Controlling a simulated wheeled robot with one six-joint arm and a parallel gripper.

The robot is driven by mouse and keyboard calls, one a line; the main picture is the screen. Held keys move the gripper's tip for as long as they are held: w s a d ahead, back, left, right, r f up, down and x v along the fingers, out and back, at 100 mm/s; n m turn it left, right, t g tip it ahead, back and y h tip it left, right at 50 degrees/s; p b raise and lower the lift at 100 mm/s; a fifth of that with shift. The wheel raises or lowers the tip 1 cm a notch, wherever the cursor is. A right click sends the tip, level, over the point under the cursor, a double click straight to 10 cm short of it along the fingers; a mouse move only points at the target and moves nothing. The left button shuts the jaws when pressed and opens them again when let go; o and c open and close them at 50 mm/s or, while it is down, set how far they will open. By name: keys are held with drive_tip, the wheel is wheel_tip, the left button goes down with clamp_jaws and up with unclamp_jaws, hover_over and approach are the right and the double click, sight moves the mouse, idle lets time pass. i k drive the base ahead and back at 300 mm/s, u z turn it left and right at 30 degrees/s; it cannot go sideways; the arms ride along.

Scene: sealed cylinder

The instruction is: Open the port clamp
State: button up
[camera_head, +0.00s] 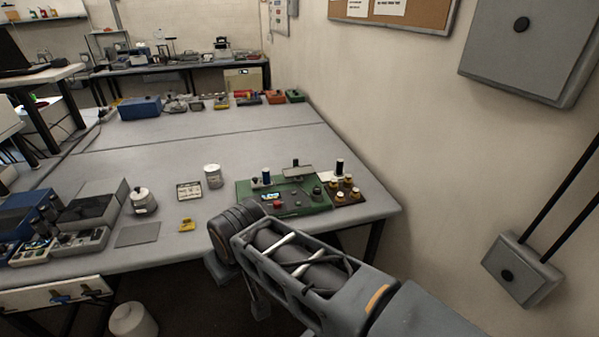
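I cannot make out a port clamp for certain. A green device (298,204) with dark-topped posts, a small lit display and a red part sits near the table's right front corner. A grey-white canister (213,177) stands upright left of it, and a second, rounder lidded canister (143,201) stands further left. My arm reaches in from the lower right, and its dark ringed joint is in front of the table's front edge, just below the green device. No gripper fingers can be made out; they may be hidden behind my arm.
The long grey table (215,143) has a clear middle. A small framed card (189,191), a yellow item (186,225) and grey-blue equipment (88,206) lie along its front and left. A wall closes the right side. A white bin (133,321) stands on the floor.

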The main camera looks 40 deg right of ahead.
sight(256, 182)
drive_tip(key=z, duration=0.6)
drive_tip(key=i, duration=1)
drive_tip(key=u, duration=0.05)
